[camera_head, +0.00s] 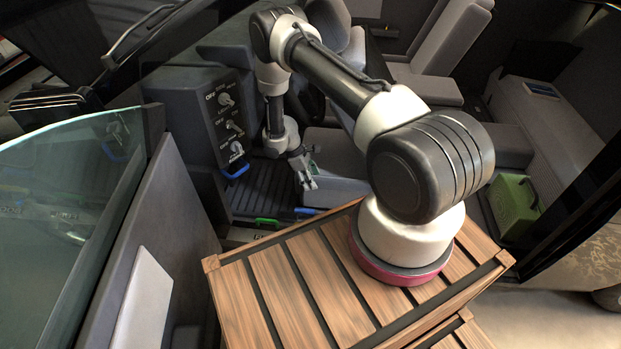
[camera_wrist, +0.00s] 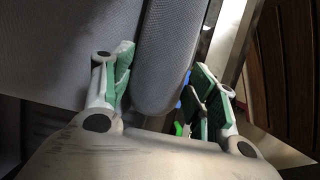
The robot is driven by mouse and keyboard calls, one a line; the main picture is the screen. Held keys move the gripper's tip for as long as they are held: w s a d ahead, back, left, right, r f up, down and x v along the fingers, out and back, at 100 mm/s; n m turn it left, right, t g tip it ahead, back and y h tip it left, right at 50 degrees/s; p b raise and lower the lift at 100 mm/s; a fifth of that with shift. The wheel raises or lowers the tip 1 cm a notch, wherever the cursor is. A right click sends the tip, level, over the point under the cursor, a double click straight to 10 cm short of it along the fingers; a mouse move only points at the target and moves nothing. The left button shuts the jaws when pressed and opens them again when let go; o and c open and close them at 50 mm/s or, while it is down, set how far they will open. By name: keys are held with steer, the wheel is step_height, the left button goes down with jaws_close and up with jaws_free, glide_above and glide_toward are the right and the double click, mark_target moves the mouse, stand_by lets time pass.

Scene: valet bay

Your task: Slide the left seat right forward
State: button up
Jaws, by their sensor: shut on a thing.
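The left seat's grey cushion (camera_head: 340,190) shows in the head view, partly hidden behind my arm. My gripper (camera_head: 307,178) is low at the cushion's left edge. In the wrist view my gripper (camera_wrist: 163,72) has its two green-padded fingers on either side of a rounded grey padded edge of the seat (camera_wrist: 168,60), and it is shut on this edge. A blue handle (camera_head: 307,211) and a green handle (camera_head: 267,222) show low by the sill. They are only slivers of colour behind the fingers in the wrist view.
A dark panel with knobs (camera_head: 230,125) and a blue pull (camera_head: 237,172) stands left of my gripper. The open door with glass (camera_head: 60,215) is at the left. A slatted wooden crate (camera_head: 285,290) is in front. A green box (camera_head: 514,208) sits at the right.

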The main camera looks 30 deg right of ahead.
steer(key=shift+c, duration=0.7)
steer(key=shift+w+a, duration=0.65)
steer(key=shift+a, duration=0.25)
steer(key=shift+w+a, duration=0.65)
steer(key=shift+a, duration=0.2)
steer(key=o, duration=1.4)
steer(key=shift+a, duration=0.15)
steer(key=shift+r, duration=0.1)
steer(key=v, duration=0.7)
steer(key=shift+r, duration=0.2)
